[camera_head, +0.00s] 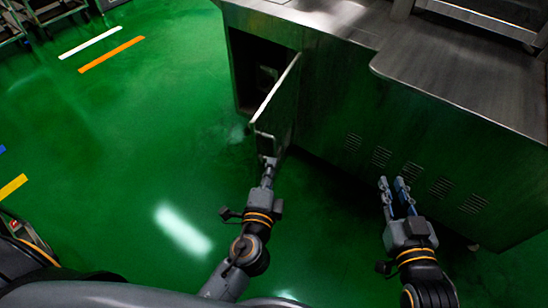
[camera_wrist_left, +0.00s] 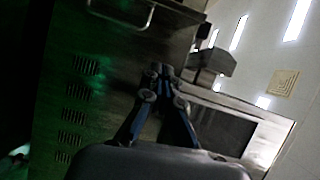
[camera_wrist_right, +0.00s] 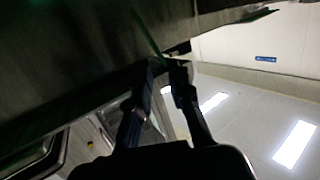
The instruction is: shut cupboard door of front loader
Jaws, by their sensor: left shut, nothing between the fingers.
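The cupboard door (camera_head: 281,106) of the steel machine stands open in the head view. It juts out from the machine's front toward me, with the dark cupboard opening (camera_head: 256,70) to its left. My left gripper (camera_head: 268,161) is shut and empty, at the lower near end of the door. I cannot tell whether it touches the door. In the left wrist view its closed fingertips (camera_wrist_left: 158,70) show in front of the dim machine. My right gripper (camera_head: 393,182) is open and empty, in front of the vented panel right of the door; its fingers also show in the right wrist view (camera_wrist_right: 166,66).
The machine body (camera_head: 335,105) with its vent slots (camera_head: 411,170) runs along the right side, and its steel top overhangs the front. The green floor (camera_head: 160,120) left of the door is clear. Carts (camera_head: 35,22) stand at the far left.

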